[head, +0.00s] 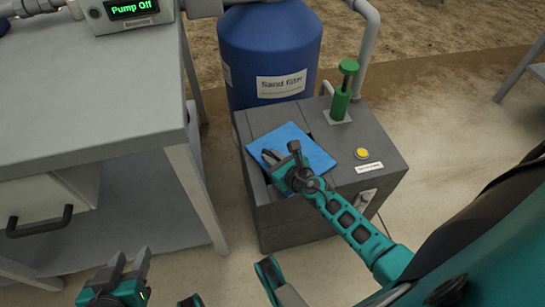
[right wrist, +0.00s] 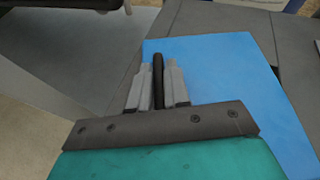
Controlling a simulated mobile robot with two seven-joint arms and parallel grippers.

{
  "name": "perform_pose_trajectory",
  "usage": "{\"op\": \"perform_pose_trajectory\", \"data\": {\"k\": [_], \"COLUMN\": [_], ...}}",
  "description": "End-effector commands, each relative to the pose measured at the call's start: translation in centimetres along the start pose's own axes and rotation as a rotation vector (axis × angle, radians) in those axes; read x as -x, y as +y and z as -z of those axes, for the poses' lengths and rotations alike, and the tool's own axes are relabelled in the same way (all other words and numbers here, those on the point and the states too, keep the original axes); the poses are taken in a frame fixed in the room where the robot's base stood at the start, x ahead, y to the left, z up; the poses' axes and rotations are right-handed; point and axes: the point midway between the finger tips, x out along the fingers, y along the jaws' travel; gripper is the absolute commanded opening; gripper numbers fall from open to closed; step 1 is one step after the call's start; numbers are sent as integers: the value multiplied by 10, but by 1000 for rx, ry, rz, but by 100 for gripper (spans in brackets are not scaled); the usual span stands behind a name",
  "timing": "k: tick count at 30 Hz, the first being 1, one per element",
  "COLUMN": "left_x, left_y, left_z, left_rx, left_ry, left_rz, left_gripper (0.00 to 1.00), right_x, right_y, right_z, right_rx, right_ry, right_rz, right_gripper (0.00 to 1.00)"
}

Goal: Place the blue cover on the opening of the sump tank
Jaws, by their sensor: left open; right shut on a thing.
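The blue cover (head: 309,148) is a flat square plate over the left part of the grey sump tank's top (head: 385,140). It also fills much of the right wrist view (right wrist: 225,75). My right gripper (head: 282,155) is over the cover, shut on its dark upright handle (right wrist: 158,80), which shows between the two grey fingers. My left gripper (head: 130,264) is open and empty at the lower left, away from the tank.
A green hand pump (head: 341,100) and a yellow button (head: 361,153) stand on the tank top, right of the cover. The blue sand filter (head: 268,50) stands behind. A grey bench (head: 90,90) with a drawer is at left. Floor in front is clear.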

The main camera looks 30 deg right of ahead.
Motion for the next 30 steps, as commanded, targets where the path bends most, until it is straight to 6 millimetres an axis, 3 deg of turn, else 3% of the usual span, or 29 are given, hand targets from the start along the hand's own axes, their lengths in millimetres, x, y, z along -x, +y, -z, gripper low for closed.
{"op": "perform_pose_trajectory", "data": {"k": [22, 23, 30], "left_x": [-5, -5, -5], "left_y": [0, 0, 1], "left_z": [-9, -10, -10], "left_rx": [0, 0, 0], "left_ry": [-4, -5, -5], "left_rz": [-1, -2, -3], "left_gripper": [43, 43, 43], "right_x": [-3, -3, -3], "right_y": [2, 2, 3], "right_z": [15, 15, 14], "right_rx": [0, 0, 0], "right_ry": [10, 10, 10], "right_rz": [-3, -4, -5], "right_gripper": [0, 19, 42]}}
